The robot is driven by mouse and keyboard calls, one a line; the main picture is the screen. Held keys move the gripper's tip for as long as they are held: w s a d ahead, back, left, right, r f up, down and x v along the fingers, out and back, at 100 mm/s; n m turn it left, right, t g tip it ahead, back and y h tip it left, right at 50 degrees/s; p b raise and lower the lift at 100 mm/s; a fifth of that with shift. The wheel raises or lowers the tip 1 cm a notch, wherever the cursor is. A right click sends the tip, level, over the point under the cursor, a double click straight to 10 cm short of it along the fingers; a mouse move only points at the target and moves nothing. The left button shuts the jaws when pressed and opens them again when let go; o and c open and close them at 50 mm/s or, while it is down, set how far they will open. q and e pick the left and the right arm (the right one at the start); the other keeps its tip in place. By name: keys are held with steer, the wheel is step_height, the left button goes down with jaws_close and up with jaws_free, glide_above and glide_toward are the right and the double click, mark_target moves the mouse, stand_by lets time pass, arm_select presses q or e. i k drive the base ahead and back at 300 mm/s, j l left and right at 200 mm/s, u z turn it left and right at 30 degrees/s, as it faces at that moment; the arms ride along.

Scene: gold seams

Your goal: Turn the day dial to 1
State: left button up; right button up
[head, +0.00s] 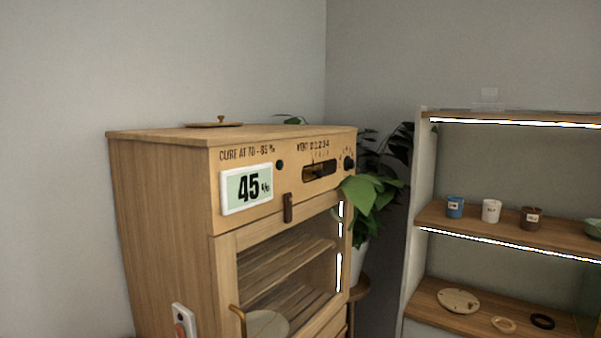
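The wooden curing cabinet (165,200) stands in the middle left of the head view. A small dark round dial (349,163) sits at the right end of its upper front panel, with tiny marks around it that are too small to read. Left of it is a vent slot with a slider (319,170) under the lettering "VENT 0 1 2 3 4". Neither of my grippers shows in the head view.
A leafy plant (372,193) stands close against the cabinet's right side, just below the dial. A brass-knobbed lid (214,125) lies on the cabinet top.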

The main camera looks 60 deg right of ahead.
mark_target(348, 163)
steer(key=k+z, duration=0.15)
steer(key=z, duration=0.2)
steer(key=k+z, duration=0.3)
steer(key=l+z, duration=0.15)
steer(key=z, duration=0.2)
steer(key=i+j+z, duration=0.1)
steer(key=j+z, duration=0.15)
steer(key=z, duration=0.15)
steer(key=j+z, duration=0.4)
steer(key=i+j+z, duration=0.1)
steer(key=j+z, duration=0.15)
steer(key=z, duration=0.15)
steer(key=i, duration=0.25)
